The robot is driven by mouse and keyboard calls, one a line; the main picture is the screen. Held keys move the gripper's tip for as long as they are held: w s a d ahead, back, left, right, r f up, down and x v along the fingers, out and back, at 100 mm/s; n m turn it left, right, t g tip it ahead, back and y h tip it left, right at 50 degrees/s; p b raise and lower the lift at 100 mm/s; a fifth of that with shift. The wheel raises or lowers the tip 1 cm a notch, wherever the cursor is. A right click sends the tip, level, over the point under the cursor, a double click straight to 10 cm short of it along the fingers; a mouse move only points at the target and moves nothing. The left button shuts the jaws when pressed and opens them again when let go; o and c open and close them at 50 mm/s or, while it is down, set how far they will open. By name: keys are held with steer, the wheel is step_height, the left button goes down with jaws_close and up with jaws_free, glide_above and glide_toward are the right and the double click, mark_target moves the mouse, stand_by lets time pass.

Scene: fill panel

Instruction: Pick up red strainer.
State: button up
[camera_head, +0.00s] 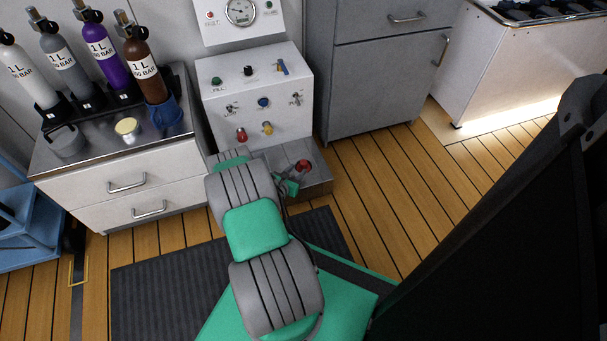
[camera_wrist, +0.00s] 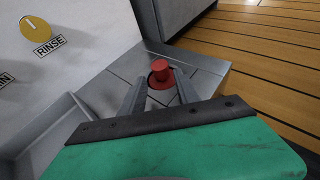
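The red strainer (camera_head: 303,166) is a small red piece with a round raised top, on the grey ledge at the foot of the white panel. In the wrist view the red strainer (camera_wrist: 161,75) stands just beyond the fingertips, roughly centred between them. My gripper (camera_wrist: 162,88) is open and empty, its two grey fingers apart and pointing at the strainer. In the head view my gripper (camera_head: 290,186) is partly hidden by my green and grey arm, close to the left of the strainer. I cannot tell whether the fingers touch it.
The white fill panel (camera_head: 256,93) with knobs rises behind the grey ledge (camera_head: 316,182). A drawer cabinet with a metal top (camera_head: 95,150) and several bottles stands left. A grey cabinet (camera_head: 372,85) stands right. The wooden floor (camera_head: 390,185) is clear to the right.

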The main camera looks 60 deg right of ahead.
mark_target(302, 166)
steer(key=b+x, duration=0.1)
steer(key=x, duration=0.1)
steer(key=b+x, duration=0.1)
steer(key=x, duration=0.1)
steer(key=shift+s+d+f, duration=0.1)
steer(key=shift+d+f, duration=0.15)
steer(key=shift+f, duration=0.1)
steer(key=shift+d, duration=0.45)
steer(key=shift+c, duration=0.2)
jaws_close()
stand_by(0.4)
